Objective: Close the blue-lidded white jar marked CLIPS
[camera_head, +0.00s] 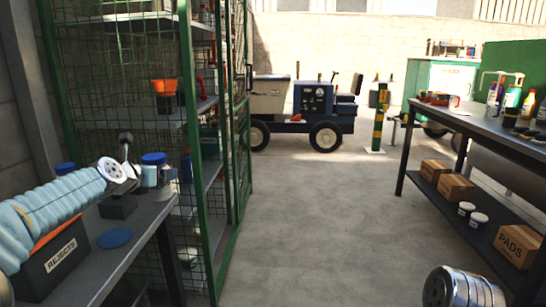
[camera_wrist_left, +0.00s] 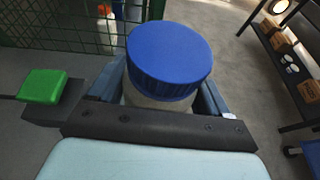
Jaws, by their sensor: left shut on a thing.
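A white jar (camera_wrist_left: 135,97) with a ribbed blue lid (camera_wrist_left: 170,58) fills the middle of the left wrist view. The lid sits over its mouth; how tightly I cannot tell. My left gripper (camera_wrist_left: 158,98) is shut on it, with a finger on each side near the lid's lower edge. In the head view a blue-lidded jar (camera_head: 153,166) shows just beyond my left wrist, above the left bench; the fingers are hard to make out there. No CLIPS marking is readable. My right gripper is out of view; only a metal part of my right arm shows.
A flat blue disc (camera_head: 115,238) and a dark REJECTS bin (camera_head: 55,262) are on the left bench (camera_head: 128,262). Another blue top (camera_head: 65,168) shows behind my arm. A green mesh cage (camera_head: 212,230) stands close by. The floor between the benches is clear.

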